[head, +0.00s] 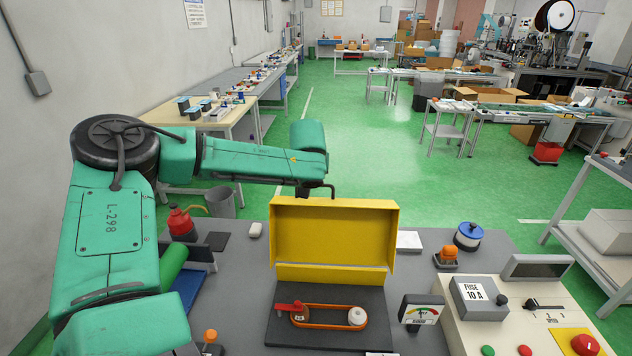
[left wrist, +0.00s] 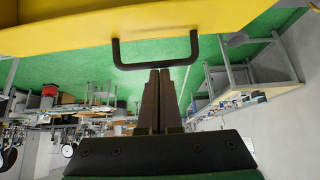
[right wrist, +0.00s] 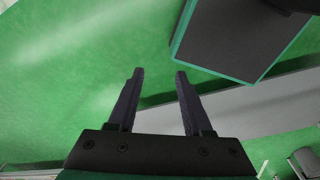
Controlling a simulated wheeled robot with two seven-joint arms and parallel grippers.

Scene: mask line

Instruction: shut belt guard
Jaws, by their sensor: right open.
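The yellow belt guard (head: 333,235) stands raised and open behind the orange belt (head: 335,308), which runs around two pulleys on a dark base plate (head: 290,333). In the left wrist view the guard (left wrist: 60,30) fills the top, with its black handle (left wrist: 155,66) below it. My left gripper (left wrist: 160,72) has its fingers together, with the tips right at the handle bar; I cannot tell whether they touch it. In the head view the guard hides these fingers. My right gripper (right wrist: 160,72) is open and empty above the green floor, out of the head view.
A red oil can (head: 181,222) stands left on the grey bench. To the right are a dial gauge (head: 421,310), an orange lamp (head: 447,256), a blue round container (head: 468,236) and a control panel (head: 530,325) with a fuse box (head: 478,297).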

